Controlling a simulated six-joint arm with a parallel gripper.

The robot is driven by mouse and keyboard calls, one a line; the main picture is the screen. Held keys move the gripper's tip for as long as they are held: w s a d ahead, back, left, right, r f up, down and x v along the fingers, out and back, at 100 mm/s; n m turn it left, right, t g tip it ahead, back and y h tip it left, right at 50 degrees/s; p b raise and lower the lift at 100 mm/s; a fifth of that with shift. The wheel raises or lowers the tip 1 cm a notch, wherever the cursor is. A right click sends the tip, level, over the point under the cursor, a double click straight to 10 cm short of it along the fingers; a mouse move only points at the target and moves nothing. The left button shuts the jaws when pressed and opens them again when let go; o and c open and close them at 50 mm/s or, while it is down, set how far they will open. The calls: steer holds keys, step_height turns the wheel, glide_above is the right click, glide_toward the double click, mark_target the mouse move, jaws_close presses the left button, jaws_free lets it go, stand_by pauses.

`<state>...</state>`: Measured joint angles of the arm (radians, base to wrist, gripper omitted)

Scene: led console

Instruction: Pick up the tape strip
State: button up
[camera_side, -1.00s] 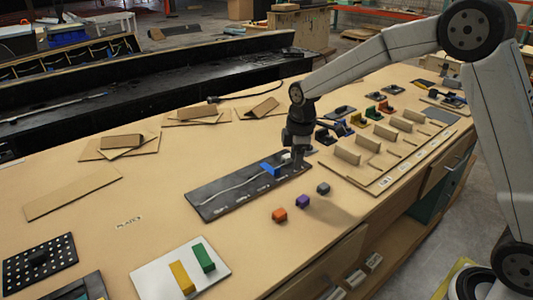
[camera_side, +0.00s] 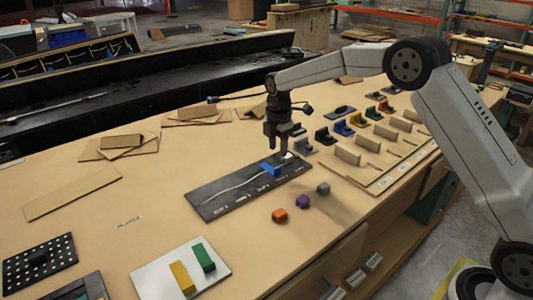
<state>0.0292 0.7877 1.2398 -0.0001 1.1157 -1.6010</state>
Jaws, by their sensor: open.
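The black console board (camera_side: 222,200) lies flat on the table, with a thin pale strip or wire running along it. A small blue piece (camera_side: 269,169) sits on it near its right end; I cannot tell for certain whether this is the tape strip. A small white piece (camera_side: 288,156) is at the board's right end. A yellow strip (camera_side: 181,277) and a green strip (camera_side: 204,258) lie on a white plate (camera_side: 150,277) at the front. My gripper (camera_side: 282,152) is open, pointing down just above the board's right end, close to the blue piece. Nothing shows between its fingers.
Orange (camera_side: 279,216), purple (camera_side: 303,201) and grey (camera_side: 323,188) small blocks stand right of the board. A slotted rack (camera_side: 375,160) and several coloured holders are at the right. Cardboard pieces (camera_side: 122,143) lie behind.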

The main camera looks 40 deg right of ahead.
mark_target(270, 166)
steer(key=shift+f, duration=0.85)
steer(key=shift+f, duration=0.1)
steer(key=shift+a+f, duration=0.1)
steer(key=shift+f, duration=2.4)
jaws_close()
